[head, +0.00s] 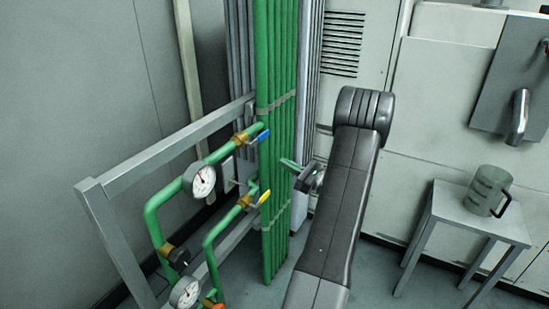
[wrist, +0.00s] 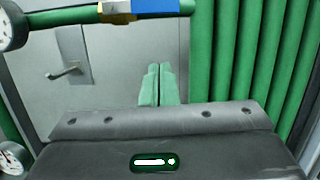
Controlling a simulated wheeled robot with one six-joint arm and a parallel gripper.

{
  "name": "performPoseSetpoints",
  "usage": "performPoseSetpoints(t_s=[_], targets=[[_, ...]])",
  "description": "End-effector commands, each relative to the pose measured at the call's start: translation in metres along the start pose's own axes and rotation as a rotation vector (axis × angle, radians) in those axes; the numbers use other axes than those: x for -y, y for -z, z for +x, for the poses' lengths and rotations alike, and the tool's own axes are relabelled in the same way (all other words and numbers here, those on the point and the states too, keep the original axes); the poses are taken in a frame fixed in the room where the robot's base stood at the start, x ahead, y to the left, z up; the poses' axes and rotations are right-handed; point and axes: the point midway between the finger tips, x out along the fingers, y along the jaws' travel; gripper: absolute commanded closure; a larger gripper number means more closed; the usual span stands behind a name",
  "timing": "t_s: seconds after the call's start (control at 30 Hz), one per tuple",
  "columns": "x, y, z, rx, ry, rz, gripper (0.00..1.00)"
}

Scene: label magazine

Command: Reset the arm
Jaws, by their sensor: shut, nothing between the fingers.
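My gripper (head: 289,165) reaches out from the arm's end toward the green pipework in the head view. In the wrist view my gripper (wrist: 158,84) shows two green fingers side by side, shut with nothing between them. A pipe with a blue-handled valve (wrist: 135,8) runs above the fingers.
Vertical green pipes (head: 276,80) stand close by the gripper and fill the right of the wrist view. A grey metal frame (head: 160,150) and a gauge (head: 203,181) are at left. A small table (head: 443,208) with a greenish mug (head: 487,190) stands at right.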

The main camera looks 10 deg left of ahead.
Motion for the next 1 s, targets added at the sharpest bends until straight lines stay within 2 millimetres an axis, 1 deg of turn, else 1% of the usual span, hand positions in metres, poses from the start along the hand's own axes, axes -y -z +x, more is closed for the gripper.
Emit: performPoseSetpoints(t_s=[0.03,0.1,0.2,0.3,0.43,0.67,0.77,0.87,1.0], targets=[[0.001,0.001,-0.011,0.000,0.004,0.000,1.00],[0.000,0.000,-0.022,0.000,0.002,0.000,1.00],[0.000,0.000,-0.033,0.000,0.001,0.000,1.00],[0.000,0.000,-0.040,-0.001,0.000,0.001,1.00],[-0.001,0.000,-0.042,0.000,-0.001,0.001,1.00],[-0.001,0.000,-0.042,0.000,-0.001,0.001,1.00],[-0.001,0.000,-0.038,0.000,-0.002,0.001,1.00],[-0.001,0.000,-0.029,0.000,-0.003,0.001,1.00],[-0.001,0.000,-0.006,0.000,-0.005,0.001,1.00]])
